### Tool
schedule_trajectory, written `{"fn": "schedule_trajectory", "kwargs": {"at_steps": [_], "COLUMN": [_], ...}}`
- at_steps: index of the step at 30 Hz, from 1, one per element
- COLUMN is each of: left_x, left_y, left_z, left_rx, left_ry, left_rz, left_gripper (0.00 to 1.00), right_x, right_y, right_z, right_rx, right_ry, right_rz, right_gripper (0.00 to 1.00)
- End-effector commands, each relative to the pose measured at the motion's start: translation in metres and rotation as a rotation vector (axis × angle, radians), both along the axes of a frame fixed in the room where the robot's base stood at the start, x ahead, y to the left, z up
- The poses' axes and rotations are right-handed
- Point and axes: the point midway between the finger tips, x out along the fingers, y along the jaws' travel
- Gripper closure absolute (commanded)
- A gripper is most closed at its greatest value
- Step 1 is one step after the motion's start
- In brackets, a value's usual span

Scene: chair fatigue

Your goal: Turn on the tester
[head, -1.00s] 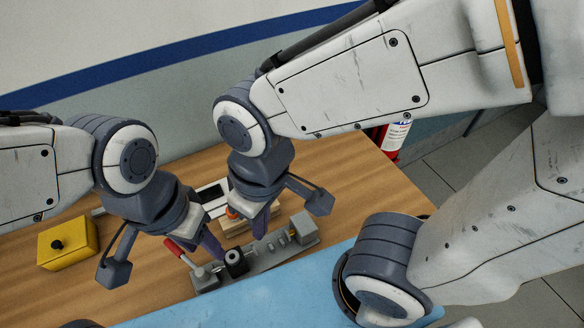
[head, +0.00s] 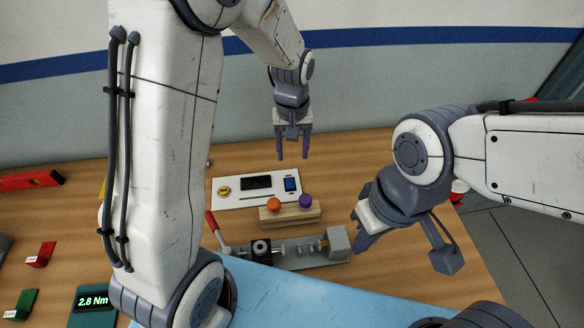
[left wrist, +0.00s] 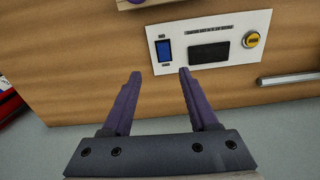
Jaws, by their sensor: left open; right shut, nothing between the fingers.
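The tester is a white panel (head: 275,193) on the table in the head view, with a yellow button (head: 224,191), a dark display (head: 256,182) and a blue switch (head: 291,184). My left gripper (head: 293,157) is open and empty, pointing down above the panel's far right side. In the left wrist view the same panel (left wrist: 228,32) lies beyond the open fingers (left wrist: 160,73). The blue switch (left wrist: 164,50) is just past the fingertips there, apart from them. My right gripper (head: 357,240) is shut and empty, beside the right end of the grey fixture.
A wooden block (head: 290,216) with orange and purple pieces stands before the panel. The grey fixture (head: 290,262) with a red lever (head: 213,228) is nearer, by the blue mat (head: 300,295). My left arm hides part of the table's left side. A torque display (head: 92,300) stands front left.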

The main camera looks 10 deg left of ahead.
Motion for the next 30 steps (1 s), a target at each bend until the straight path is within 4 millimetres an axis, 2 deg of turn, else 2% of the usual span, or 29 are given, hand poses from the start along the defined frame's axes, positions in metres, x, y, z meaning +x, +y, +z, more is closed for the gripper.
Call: {"fn": "schedule_trajectory", "kwargs": {"at_steps": [1,4,8,15,21,25,30], "left_x": [0.006,0.012,0.012,0.011,0.011,0.012,0.012], "left_y": [0.007,0.013,0.013,0.012,0.011,0.011,0.011], "left_z": [-0.007,-0.015,-0.03,-0.075,-0.104,-0.113,-0.116], "left_rx": [0.003,0.004,0.005,0.005,0.004,0.004,0.003], "left_ry": [0.004,0.005,0.007,0.01,0.008,0.006,0.003], "left_rz": [0.033,0.064,0.066,0.062,0.061,0.061,0.06], "left_gripper": [0.4,0.4,0.4,0.4,0.4,0.4,0.4], "right_x": [0.0,0.0,0.0,0.0,0.0,0.0,0.0], "right_y": [0.0,0.0,0.0,0.0,0.0,0.0,0.0], "right_z": [0.0,0.001,0.004,0.013,0.018,0.019,0.019], "right_rx": [0.0,0.0,0.0,0.0,0.0,0.0,0.0], "right_ry": [0.0,0.0,0.0,0.0,0.0,0.0,0.0], "right_rz": [0.0,0.0,0.0,-0.001,-0.001,-0.001,-0.001], "right_gripper": [1.0,1.0,1.0,1.0,1.0,1.0,1.0]}}
